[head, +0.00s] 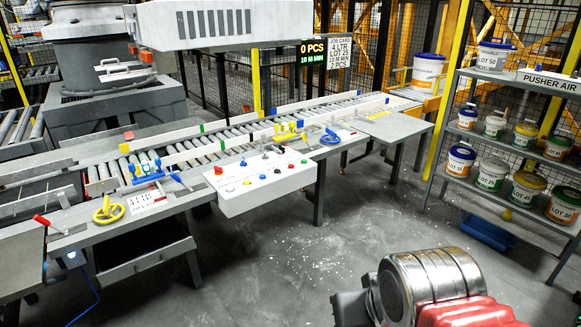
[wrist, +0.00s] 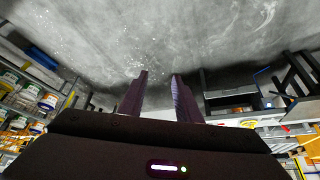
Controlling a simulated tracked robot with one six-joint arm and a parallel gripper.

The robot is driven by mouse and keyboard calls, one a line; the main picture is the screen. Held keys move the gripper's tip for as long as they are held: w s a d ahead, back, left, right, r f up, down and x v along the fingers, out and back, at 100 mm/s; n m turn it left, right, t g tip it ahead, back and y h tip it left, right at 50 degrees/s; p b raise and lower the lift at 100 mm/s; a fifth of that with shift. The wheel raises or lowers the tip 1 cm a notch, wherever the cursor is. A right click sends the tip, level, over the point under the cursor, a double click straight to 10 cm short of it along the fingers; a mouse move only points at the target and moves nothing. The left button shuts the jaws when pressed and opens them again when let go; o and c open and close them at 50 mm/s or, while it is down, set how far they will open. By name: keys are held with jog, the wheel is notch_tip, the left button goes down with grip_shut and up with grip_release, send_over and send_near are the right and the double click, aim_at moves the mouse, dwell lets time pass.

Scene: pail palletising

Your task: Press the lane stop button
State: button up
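A white control box (head: 268,184) is fixed to the front of the conveyor bench in the head view. The lettering is too small to read, so I cannot tell which is the lane stop. My gripper (wrist: 159,82) shows in the wrist view with its two dark fingers apart and nothing between them. It faces the grey floor, away from the box. The fingers are not visible in the head view.
A roller conveyor (head: 235,138) runs behind the box, with blue, yellow and red handles along its front. A shelf rack (head: 450,128) with several pails stands at the right. The floor (head: 345,225) between bench and rack is mostly clear.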

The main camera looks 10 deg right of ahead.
grip_shut()
dwell(1.5)
